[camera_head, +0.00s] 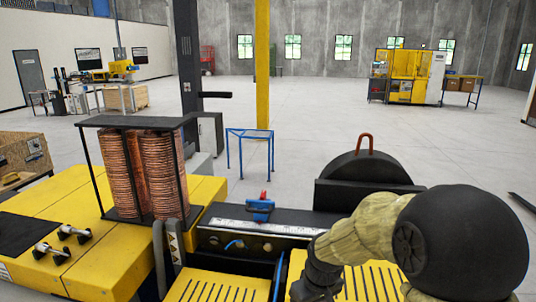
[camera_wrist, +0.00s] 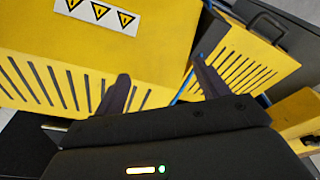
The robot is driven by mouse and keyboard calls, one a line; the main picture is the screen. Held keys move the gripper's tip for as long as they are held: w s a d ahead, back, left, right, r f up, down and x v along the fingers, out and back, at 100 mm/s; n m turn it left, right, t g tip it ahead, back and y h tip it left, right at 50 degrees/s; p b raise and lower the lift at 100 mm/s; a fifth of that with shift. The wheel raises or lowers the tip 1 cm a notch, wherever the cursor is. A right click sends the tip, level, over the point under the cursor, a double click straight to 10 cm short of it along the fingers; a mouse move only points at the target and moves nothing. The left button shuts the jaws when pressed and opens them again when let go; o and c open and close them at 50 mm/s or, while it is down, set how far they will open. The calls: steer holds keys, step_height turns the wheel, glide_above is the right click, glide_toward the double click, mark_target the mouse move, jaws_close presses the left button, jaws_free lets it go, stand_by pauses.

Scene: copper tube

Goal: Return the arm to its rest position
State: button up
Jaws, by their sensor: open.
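My arm shows at the lower right of the head view, with a large black joint and a tan sleeve, bent in front of the yellow machine (camera_head: 225,286). The gripper's fingertips are hidden or out of frame there. In the wrist view my gripper (camera_wrist: 160,85) has its two dark fingers spread apart with nothing between them. It points at the slotted yellow panels (camera_wrist: 60,82) of the machine. I cannot tell the exact gap between fingers and panels.
Copper tube coils (camera_head: 150,172) stand in a black rack on the yellow bench at left. A black round housing (camera_head: 365,168) with a red hook stands behind my arm. A blue metal stand (camera_head: 249,133) is farther back. The floor (camera_head: 320,120) beyond is mostly clear.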

steer(key=s+d+f+m+b, duration=0.1)
steer(key=s+d+f+m, duration=0.2)
steer(key=s, duration=0.8)
steer(key=shift+d+m+t+h+b, duration=0.3)
steer(key=shift+d+m+h+b, duration=0.1)
steer(key=shift+d+m, duration=0.65)
steer(key=shift+d, duration=0.2)
steer(key=shift+s+a, duration=0.1)
steer(key=shift+a, duration=0.05)
